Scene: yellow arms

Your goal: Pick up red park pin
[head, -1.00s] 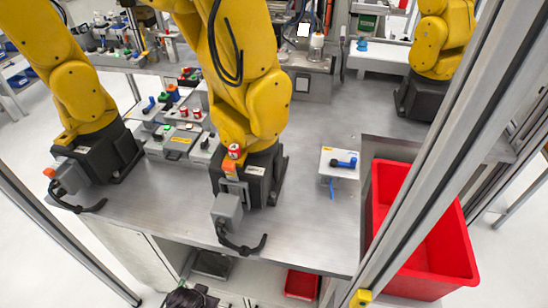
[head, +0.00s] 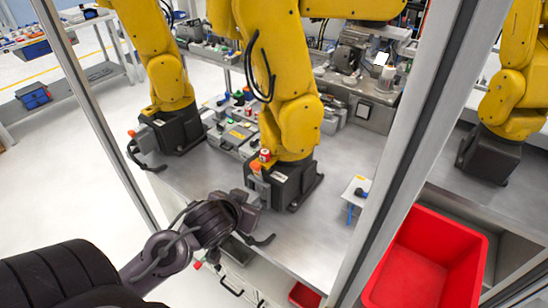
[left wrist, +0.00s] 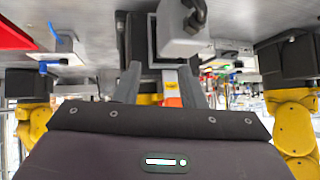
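A small red-and-white cylinder (head: 264,155) stands on the black base (head: 284,184) of the middle yellow arm, above an orange part (head: 255,166). It is the likeliest red pin, but I cannot be sure. My left gripper (head: 250,207) is in front of that base, lower than the cylinder and apart from it. In the left wrist view the picture looks upside down. There the left gripper (left wrist: 160,82) has its two fingers apart, with the orange part (left wrist: 172,102) seen beyond them. I see nothing held. The red cylinder is not clear there. My right gripper is not in view.
A grey connector box (left wrist: 184,32) hangs close to the fingers in the left wrist view. Metal posts (head: 405,140) frame the cell. A red bin (head: 430,262) is at right. Bare bench (head: 325,235) lies right of the base.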

